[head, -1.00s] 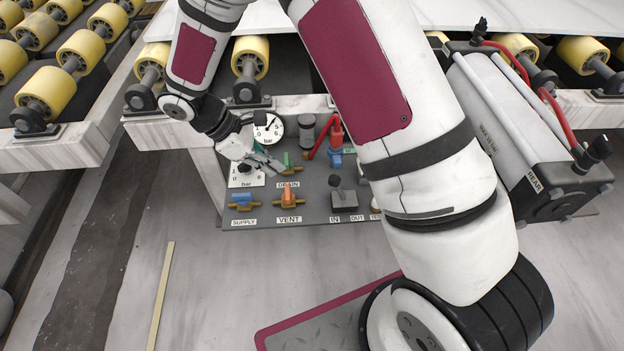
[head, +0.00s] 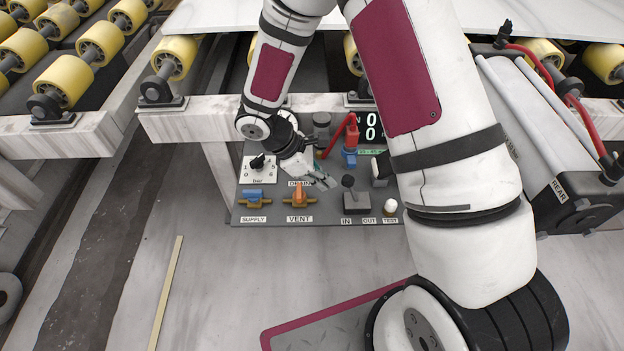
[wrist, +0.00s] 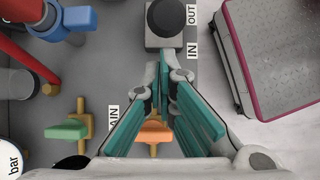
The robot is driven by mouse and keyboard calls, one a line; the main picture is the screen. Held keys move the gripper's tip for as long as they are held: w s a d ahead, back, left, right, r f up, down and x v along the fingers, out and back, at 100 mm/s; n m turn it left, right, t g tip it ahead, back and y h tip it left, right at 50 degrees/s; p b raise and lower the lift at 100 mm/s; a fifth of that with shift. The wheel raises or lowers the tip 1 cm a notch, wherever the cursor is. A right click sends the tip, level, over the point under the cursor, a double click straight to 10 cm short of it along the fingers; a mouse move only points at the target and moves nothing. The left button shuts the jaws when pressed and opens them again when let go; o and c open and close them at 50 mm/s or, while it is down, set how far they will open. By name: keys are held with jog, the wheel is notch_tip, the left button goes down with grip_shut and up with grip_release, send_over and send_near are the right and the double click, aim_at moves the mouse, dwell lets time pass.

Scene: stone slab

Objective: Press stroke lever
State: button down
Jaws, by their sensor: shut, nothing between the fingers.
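The stroke lever (head: 348,182) is a short stalk with a round black knob on a grey block, labelled IN and OUT, low on the grey control panel (head: 270,217). In the wrist view its black knob (wrist: 170,18) is at the top centre, beyond the fingertips. My gripper (head: 327,183) is shut and empty, just left of the lever in the head view. A small gap seems to lie between them; contact cannot be told for sure. In the wrist view my gripper (wrist: 165,72) shows teal finger pads pointing at the lever block.
The blue SUPPLY valve (head: 253,196) and orange VENT valve (head: 300,195) are left of the lever. A white TEST button (head: 390,206) is to its right. A red hose and blue fitting (head: 349,158) stand behind. The green valve (wrist: 66,130) is near my fingers.

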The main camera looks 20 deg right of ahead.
aim_at(346, 176)
jog(key=shift+s+d+r, duration=0.1)
jog(key=shift+d+r, duration=0.05)
jog(key=shift+d, duration=0.05)
dwell(0.3)
jog(key=shift+d+r+y+p, duration=0.25)
jog(key=shift+y+p, duration=0.05)
jog(key=shift+p, duration=0.15)
jog(key=shift+s+d+r+p, duration=0.15)
jog(key=shift+d+p, duration=0.05)
jog(key=shift+p, duration=0.1)
jog(key=d+r+y+p, duration=0.1)
jog(key=p, duration=0.1)
jog(key=s+d+r+t+y+p, duration=0.1)
jog(key=d+y+p, duration=0.1)
jog(key=shift+s+y, duration=0.1)
jog(key=shift+y, duration=0.2)
jog(key=d+y+p, duration=0.1)
jog(key=t+p, duration=0.1)
jog(key=p, duration=0.1)
jog(key=d+y+p, duration=0.1)
jog(key=shift+s+d+r+y, duration=0.3)
jog(key=shift+s+d, duration=0.05)
jog(key=shift+s, duration=0.05)
jog(key=shift+s+d+f+p, duration=0.1)
jog(key=shift+d+p, duration=0.45)
jog(key=shift+p, duration=0.15)
jog(key=shift+d, duration=0.15)
